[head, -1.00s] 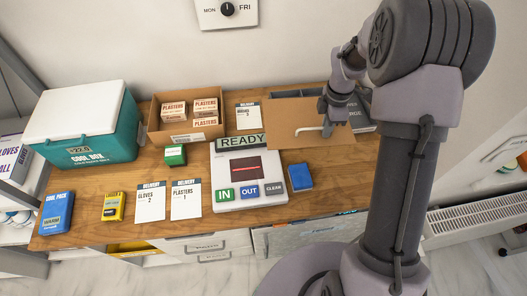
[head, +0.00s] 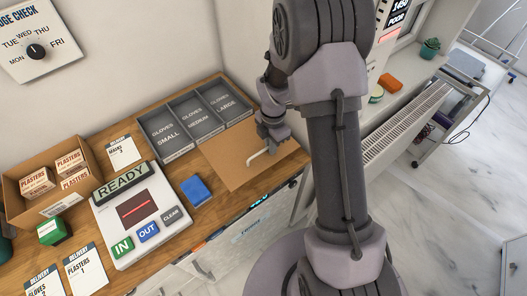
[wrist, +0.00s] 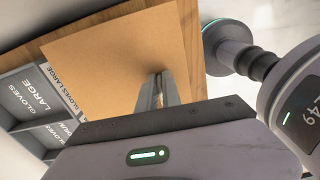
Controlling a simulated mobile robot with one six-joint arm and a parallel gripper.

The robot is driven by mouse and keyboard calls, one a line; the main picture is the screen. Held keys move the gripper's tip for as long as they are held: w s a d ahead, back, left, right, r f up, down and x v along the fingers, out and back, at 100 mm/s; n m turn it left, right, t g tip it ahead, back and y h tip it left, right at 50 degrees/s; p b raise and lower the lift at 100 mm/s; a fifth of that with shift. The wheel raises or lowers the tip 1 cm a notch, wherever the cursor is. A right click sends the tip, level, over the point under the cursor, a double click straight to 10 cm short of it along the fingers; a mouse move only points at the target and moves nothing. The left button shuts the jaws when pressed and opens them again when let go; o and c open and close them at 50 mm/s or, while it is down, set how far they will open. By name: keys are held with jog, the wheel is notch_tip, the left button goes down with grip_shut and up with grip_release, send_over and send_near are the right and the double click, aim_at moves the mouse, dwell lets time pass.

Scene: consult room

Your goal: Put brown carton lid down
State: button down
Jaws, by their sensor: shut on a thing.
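In the wrist view the fingers (wrist: 158,92) come together at the lid (wrist: 115,62); the grip itself is partly hidden. I cannot tell whether the lid touches the counter or is just above it.
Grey trays marked gloves small (head: 165,134), medium (head: 196,116) and large (head: 225,101) stand behind the lid. A blue box (head: 197,190) lies to its left, beside the check-in panel (head: 137,212). An open carton of plasters (head: 50,180) stands far left. The counter's front edge is close.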

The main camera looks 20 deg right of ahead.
jog(key=shift+f, duration=1.6)
jog(key=shift+b, duration=0.3)
jog(key=shift+f, duration=0.2)
jog(key=c, duration=1.5)
grip_release()
jog(key=shift+r, duration=0.15)
